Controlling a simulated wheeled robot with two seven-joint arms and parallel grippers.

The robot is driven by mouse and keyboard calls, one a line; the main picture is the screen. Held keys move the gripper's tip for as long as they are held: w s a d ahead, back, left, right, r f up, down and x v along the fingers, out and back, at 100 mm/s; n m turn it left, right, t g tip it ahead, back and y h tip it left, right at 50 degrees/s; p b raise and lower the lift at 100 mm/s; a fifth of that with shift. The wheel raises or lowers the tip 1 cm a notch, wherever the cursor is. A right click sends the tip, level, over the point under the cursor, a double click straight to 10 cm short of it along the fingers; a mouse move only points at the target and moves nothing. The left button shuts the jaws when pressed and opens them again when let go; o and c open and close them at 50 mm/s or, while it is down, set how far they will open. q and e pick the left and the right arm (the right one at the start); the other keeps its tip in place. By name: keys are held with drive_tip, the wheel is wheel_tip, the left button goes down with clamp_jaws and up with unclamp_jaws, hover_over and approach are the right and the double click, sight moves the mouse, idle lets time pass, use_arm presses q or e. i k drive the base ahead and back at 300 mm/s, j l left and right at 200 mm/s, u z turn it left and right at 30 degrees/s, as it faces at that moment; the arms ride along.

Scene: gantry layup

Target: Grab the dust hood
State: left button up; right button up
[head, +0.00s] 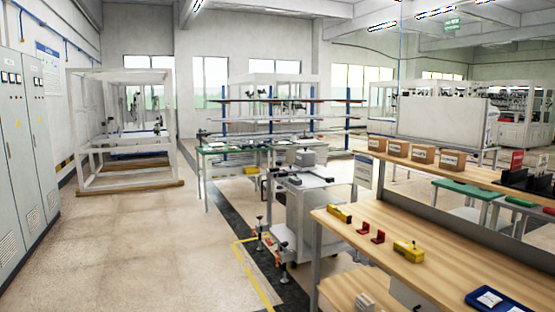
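I cannot tell for certain which thing is the dust hood. A large white open box frame with clear-looking sides (125,130) stands on the floor at the left, on wooden skids (130,187). A long white box-like cover (445,120) shows at the right, behind the wooden bench. Neither of my grippers is in view.
Grey cabinets (22,150) line the left wall. The tiled floor (160,240) is free in front of the frame. A white machine cart (312,215) stands at centre. A wooden bench (385,237) with yellow and red tools fills the lower right. A green-topped table (220,151) stands behind.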

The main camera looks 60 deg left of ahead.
sight(305, 158)
drive_tip(key=u, duration=1.7)
drive_tip(key=i+j+u, duration=0.3)
drive_tip(key=i, duration=0.4)
drive_tip(key=i+u, duration=0.3)
drive_tip(key=i, duration=1.85)
drive_tip(key=i+z, duration=0.1)
drive_tip(key=i, duration=1.35)
drive_tip(key=i+j+z, duration=0.1)
drive_tip(key=i+z, duration=0.35)
drive_tip(key=i+j+z, duration=0.65)
drive_tip(key=z, duration=0.2)
drive_tip(key=i+j+z, duration=0.2)
drive_tip(key=z, duration=0.15)
drive_tip(key=i+j+z, duration=0.15)
drive_tip(key=j+z, duration=0.2)
drive_tip(key=i+j+z, duration=0.1)
drive_tip(key=j+z, duration=0.25)
drive_tip(key=i+j+z, duration=0.1)
drive_tip(key=j+z, duration=0.25)
drive_tip(key=j, duration=0.1)
